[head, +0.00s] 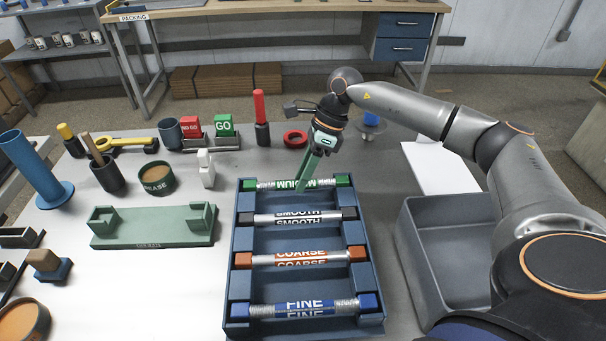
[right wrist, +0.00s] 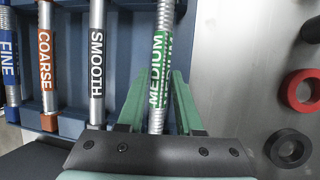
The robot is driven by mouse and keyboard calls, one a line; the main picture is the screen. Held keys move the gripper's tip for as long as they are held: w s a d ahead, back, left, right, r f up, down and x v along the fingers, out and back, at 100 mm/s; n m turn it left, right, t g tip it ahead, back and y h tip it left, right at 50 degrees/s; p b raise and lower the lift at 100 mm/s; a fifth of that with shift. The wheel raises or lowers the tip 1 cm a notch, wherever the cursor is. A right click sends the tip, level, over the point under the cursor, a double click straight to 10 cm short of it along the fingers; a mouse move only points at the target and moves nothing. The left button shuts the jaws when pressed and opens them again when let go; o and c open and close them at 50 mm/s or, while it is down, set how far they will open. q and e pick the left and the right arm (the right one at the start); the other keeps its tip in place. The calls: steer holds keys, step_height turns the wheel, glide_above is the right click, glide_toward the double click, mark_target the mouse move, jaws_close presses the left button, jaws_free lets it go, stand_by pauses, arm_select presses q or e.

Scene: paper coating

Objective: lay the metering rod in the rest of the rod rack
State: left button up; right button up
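A blue rod rack (head: 246,220) holds several metering rods lying crosswise. The green MEDIUM rod (head: 262,184) is at the far end, followed by SMOOTH (head: 276,217), COARSE (head: 273,259) and FINE (head: 276,310) toward the front. My right gripper (head: 312,180) is over the MEDIUM rod. In the right wrist view its green fingers (right wrist: 159,85) stand open on either side of the MEDIUM rod (right wrist: 162,62), with gaps showing. A green stand (head: 155,226) with two upright end posts is empty, left of the rack. My left gripper is not in view.
A grey bin (head: 412,238) stands right of the rack. Behind are a red NO GO block (head: 190,126), a green GO block (head: 224,125), a red-handled tool (head: 260,108) and a red ring (head: 295,139).

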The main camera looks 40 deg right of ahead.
steer(key=o, duration=0.3)
steer(key=v, duration=1.2)
